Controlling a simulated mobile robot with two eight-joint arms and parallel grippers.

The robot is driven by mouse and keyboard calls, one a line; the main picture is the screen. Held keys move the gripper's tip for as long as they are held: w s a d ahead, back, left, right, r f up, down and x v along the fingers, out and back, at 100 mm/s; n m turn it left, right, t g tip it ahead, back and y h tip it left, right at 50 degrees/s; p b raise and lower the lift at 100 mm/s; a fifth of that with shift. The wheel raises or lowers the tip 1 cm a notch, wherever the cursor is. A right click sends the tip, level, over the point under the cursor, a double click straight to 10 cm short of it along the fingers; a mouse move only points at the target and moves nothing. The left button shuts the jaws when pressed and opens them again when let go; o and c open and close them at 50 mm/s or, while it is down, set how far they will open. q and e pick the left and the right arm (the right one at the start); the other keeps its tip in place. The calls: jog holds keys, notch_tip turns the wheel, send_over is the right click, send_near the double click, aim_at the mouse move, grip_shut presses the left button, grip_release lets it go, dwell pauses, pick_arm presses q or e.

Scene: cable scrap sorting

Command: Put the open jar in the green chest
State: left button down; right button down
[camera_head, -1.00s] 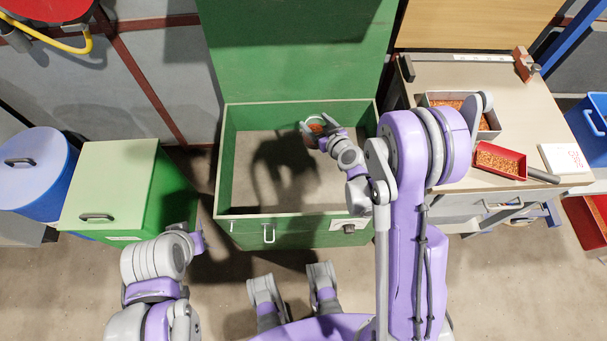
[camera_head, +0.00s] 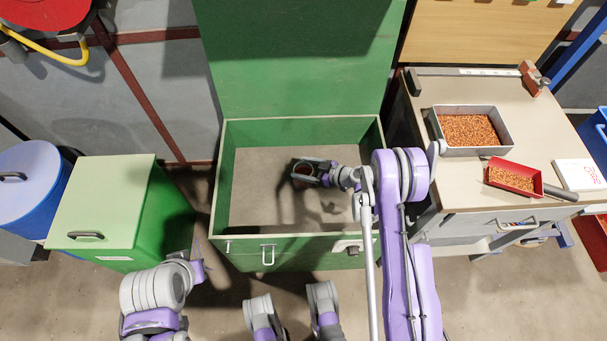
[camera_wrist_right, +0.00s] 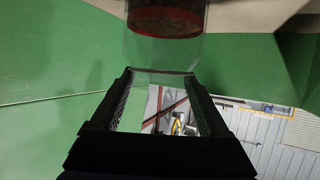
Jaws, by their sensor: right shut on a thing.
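The open jar (camera_head: 302,173) is a small clear jar with reddish-brown contents, and its round mouth faces up in the head view. My right gripper (camera_head: 313,172) is shut on it, reaching in from the right, inside the outline of the green chest (camera_head: 237,259). The chest's lid is raised and its grey floor looks bare. I cannot tell whether the jar touches the floor. In the right wrist view the jar's clear wall (camera_wrist_right: 160,52) and red contents (camera_wrist_right: 167,18) show beyond the fingers. My left gripper (camera_head: 200,262) is left of the chest; its fingers are unclear.
A workbench (camera_head: 460,188) at the right holds a tray of copper granules (camera_head: 468,130), a red scoop (camera_head: 513,176) and a white card (camera_head: 578,174). A closed green bin (camera_head: 103,205) and a blue drum (camera_head: 28,190) stand left. The chest's left side is free.

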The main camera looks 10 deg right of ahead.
aim_at(304, 173)
notch_tip(304, 173, down, 4)
jog(key=shift+r+b, duration=0.2)
jog(key=shift+b, duration=0.15)
grip_release()
